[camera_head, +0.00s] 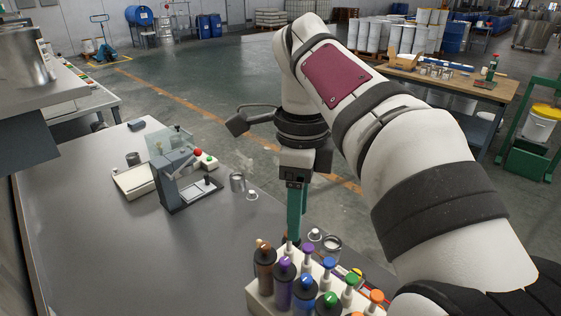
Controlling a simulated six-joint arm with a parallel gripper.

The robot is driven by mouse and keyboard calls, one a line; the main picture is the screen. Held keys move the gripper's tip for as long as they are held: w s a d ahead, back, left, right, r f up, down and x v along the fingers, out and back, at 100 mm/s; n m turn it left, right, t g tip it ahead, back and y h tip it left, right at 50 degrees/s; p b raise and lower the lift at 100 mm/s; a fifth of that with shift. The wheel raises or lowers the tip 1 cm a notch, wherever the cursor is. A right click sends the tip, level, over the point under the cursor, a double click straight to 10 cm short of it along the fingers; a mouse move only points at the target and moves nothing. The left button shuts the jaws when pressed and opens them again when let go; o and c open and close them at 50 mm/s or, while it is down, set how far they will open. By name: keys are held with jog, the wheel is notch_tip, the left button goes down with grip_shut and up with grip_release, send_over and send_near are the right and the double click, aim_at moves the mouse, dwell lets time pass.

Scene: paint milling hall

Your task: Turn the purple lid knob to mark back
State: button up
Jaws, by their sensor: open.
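A rack (262,297) at the bottom centre holds dark bottles with coloured lid knobs. The purple lid knob (285,265) is on the second bottle from the left in the front row, between a brown knob (264,249) and a blue knob (307,282). A light mark shows on its top; its exact direction is too small to tell. Behind it stands a thinner purple-topped piece (307,251). My gripper (292,240) points down with green fingers just above and behind the purple knob. It is open, seen nearly edge-on, and its fingertips are partly hidden. Contact cannot be told.
Green knob (331,299) and several blue, green and orange tops crowd the rack's right side. An open can (331,245) stands behind it. A grey bench instrument (182,183) and metal cup (237,183) stand farther back. The grey table (110,255) is clear at left.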

aim_at(285, 260)
jog(key=w+f+m, duration=0.1)
jog(key=f, duration=0.3)
jog(key=w+a+f+m, duration=0.1)
jog(key=f, duration=0.4)
jog(key=w+f+m, duration=0.1)
jog(key=f, duration=0.4)
jog(key=shift+a+f, duration=0.25)
jog(key=shift+a, duration=0.1)
grip_shut()
